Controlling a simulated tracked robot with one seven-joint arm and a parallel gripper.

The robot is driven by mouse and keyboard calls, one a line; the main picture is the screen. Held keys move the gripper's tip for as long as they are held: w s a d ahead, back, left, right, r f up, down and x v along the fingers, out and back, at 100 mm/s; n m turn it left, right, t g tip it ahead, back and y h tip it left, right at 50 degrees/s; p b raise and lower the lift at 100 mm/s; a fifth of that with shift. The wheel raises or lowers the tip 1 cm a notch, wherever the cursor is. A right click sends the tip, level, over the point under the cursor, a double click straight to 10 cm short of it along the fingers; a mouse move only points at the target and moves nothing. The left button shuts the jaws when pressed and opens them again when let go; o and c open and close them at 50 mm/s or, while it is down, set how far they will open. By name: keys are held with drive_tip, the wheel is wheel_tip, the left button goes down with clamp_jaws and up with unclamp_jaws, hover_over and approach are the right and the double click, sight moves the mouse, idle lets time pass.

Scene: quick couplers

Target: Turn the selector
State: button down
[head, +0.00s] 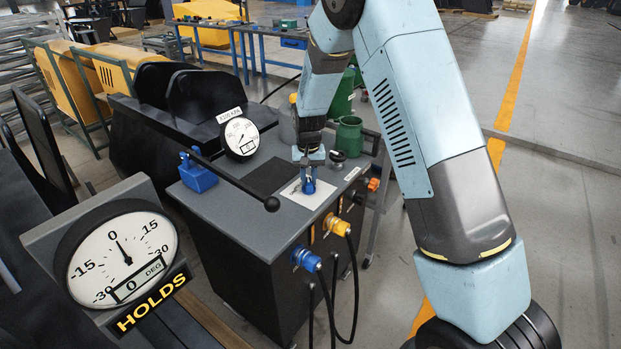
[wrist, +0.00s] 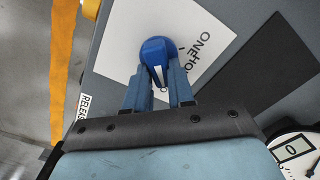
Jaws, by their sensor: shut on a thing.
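The selector (wrist: 154,50) is a blue knob with a white pointer line, on a white label plate (wrist: 122,40) with partly hidden black lettering. My gripper (wrist: 158,80) has its two blue fingers on either side of the knob and is shut on it in the wrist view. In the head view my gripper (head: 308,180) points down at the selector (head: 308,187) on the top of the dark cabinet (head: 225,205). The arm and fingers hide part of the knob and plate.
A round gauge (head: 241,136) stands at the back of the cabinet top. A black lever (head: 230,180) with a ball end crosses left of the plate. Blue (head: 306,258) and yellow (head: 338,226) couplers with hoses are on the front. A tilt dial reading 0 (head: 122,258) is at lower left.

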sight(309, 179)
drive_tip(key=shift+w+r, duration=0.1)
drive_tip(key=shift+w, duration=0.05)
drive_tip(key=c, duration=1)
unclamp_jaws()
wheel_tip(309, 179, up, 14)
drive_tip(key=shift+f, duration=0.2)
